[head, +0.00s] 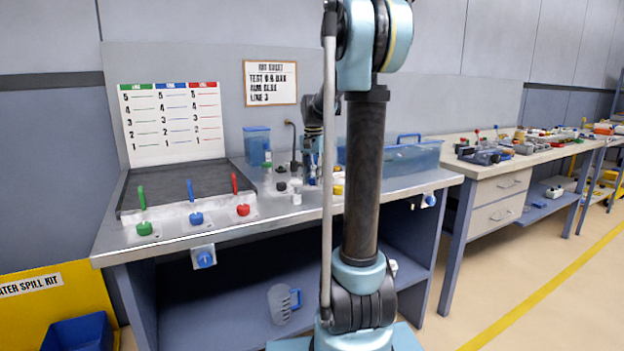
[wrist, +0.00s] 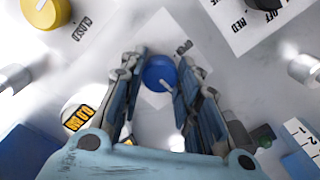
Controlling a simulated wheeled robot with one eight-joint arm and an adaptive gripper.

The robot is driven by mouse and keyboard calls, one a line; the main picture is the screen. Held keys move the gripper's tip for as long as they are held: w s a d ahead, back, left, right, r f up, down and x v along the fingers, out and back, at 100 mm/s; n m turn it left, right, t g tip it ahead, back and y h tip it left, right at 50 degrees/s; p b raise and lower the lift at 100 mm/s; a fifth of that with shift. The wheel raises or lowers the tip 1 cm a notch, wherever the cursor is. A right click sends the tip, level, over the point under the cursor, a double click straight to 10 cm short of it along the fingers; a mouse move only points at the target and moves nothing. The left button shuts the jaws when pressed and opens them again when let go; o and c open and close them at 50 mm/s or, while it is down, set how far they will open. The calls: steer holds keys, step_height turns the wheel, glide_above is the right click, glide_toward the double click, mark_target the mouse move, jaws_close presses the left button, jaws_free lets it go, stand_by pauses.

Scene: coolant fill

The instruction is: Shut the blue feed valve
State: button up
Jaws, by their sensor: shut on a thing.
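A round blue valve knob (wrist: 159,74) with a white pointer line sits on a pale square plate in the wrist view.
Green, blue and red levers (head: 190,189) stand at the bench's left, before a dark tray. A blue bin (head: 400,155) stands right of my arm.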

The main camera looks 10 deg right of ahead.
mark_target(313, 178)
stand_by(0.3)
steer(key=o, duration=1.1)
steer(key=shift+r, duration=0.1)
step_height(313, 178, up, 12)
steer(key=shift+w+f, duration=0.1)
